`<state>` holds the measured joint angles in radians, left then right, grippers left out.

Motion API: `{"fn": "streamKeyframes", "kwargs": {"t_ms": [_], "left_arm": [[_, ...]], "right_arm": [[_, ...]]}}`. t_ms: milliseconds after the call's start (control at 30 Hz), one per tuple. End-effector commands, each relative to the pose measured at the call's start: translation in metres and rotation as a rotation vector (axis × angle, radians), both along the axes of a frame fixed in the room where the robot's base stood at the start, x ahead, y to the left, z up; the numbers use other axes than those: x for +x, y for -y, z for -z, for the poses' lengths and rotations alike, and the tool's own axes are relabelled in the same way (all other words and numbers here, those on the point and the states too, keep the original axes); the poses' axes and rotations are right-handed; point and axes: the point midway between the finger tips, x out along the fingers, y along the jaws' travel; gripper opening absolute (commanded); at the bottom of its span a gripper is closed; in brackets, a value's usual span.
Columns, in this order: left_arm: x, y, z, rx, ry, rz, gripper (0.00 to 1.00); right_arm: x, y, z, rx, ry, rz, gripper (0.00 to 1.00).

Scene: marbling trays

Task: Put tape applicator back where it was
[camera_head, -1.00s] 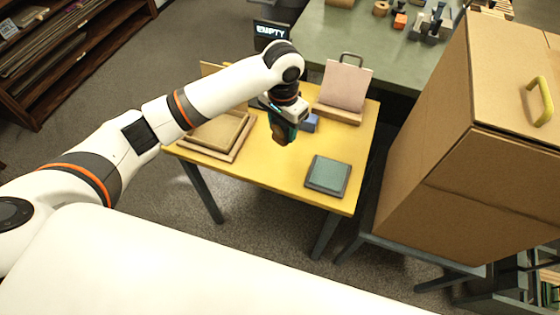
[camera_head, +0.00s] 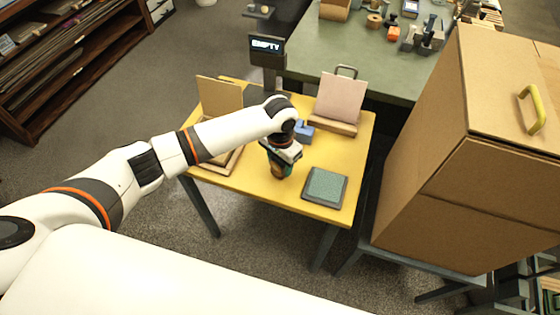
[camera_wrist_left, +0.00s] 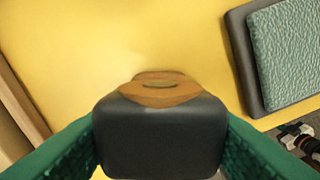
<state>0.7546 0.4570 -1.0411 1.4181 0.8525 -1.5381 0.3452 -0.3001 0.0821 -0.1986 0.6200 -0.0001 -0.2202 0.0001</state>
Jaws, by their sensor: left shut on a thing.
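My left gripper (camera_head: 280,172) is over the yellow table, left of the teal textured pad. Its green fingers are shut on a dark grey block with a rounded brown end, which looks like the tape applicator (camera_wrist_left: 160,135). In the wrist view the brown end points away from the wrist toward the bare yellow top. I cannot tell whether it touches the table. In the head view the applicator is mostly hidden by the gripper. My right gripper is not in view.
The yellow table (camera_head: 250,186) holds a teal pad in a grey tray (camera_head: 309,203), a blue item (camera_head: 304,130), a pink board on a stand (camera_head: 340,98) and wooden frames (camera_head: 236,163). A large cardboard box (camera_head: 440,165) stands right.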

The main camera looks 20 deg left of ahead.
Motion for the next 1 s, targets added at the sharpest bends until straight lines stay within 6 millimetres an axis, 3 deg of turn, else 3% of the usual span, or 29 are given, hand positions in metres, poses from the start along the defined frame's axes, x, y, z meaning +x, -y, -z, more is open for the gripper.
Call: {"fn": "streamKeyframes", "kwargs": {"t_ms": [100, 133, 267, 533, 667, 1000], "left_arm": [[0.000, 0.000, 0.003, -0.001, 0.000, 0.000, 0.33], [0.000, 0.000, 0.003, -0.001, 0.000, 0.000, 0.54], [0.000, 0.000, 0.002, 0.000, 0.000, 0.000, 0.73], [0.000, 0.000, 0.001, 0.000, 0.000, -0.001, 0.73], [0.001, 0.000, -0.009, -0.001, 0.003, -0.001, 0.73], [0.001, 0.000, -0.078, -0.003, 0.003, 0.000, 0.73]], "right_arm": [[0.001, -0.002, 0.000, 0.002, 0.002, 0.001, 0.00], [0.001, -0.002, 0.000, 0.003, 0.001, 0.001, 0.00], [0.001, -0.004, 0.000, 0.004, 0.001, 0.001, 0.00], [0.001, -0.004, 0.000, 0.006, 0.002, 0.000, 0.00], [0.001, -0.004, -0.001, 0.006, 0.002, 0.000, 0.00], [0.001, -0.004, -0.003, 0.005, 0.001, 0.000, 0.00]]}}
